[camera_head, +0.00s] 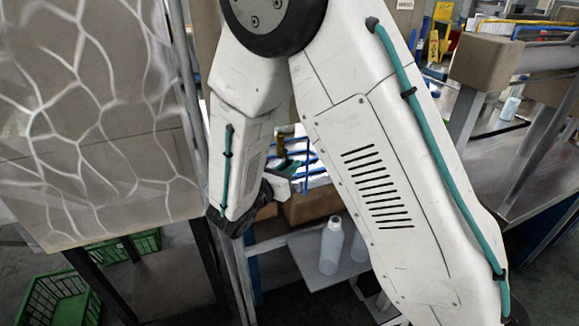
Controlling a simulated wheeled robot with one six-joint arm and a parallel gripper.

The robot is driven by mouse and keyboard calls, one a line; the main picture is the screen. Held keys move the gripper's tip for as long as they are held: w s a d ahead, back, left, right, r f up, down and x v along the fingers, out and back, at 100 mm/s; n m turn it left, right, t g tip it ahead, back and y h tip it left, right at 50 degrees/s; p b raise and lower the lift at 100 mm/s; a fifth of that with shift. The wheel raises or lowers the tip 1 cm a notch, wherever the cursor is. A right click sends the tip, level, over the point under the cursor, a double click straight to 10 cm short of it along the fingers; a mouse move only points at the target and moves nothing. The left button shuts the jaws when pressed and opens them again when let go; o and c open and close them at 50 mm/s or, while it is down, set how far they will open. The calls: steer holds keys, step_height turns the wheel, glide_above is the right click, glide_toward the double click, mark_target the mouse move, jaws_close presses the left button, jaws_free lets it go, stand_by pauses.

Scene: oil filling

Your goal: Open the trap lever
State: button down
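My white arm fills the middle of the head view and hides much of the work area. Its lower end bends to a black wrist joint (235,215). A small grey and green part, which looks like my gripper (287,168), shows in the gap between the arm links. Its fingers are too small and covered to read. A small brass-coloured fitting (281,143) shows just above it; I cannot tell whether it is the trap lever or whether the gripper touches it. No lever can be made out clearly.
A white plastic bottle (331,246) stands on a low grey shelf (308,268), near a brown cardboard box (313,205). Blue bars (306,172) show behind the arm. A large patterned panel (90,120) blocks the left, above green crates (58,298). A metal table (490,165) stands at right.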

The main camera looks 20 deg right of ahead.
steer(key=shift+a+f+m+g+y, duration=0.1)
steer(key=shift+a+m+g+y, duration=0.65)
steer(key=shift+y, duration=0.45)
steer(key=c, duration=1.5)
jaws_free()
steer(key=shift+a, duration=0.1)
steer(key=v, duration=0.7)
steer(key=shift+s+a, duration=0.25)
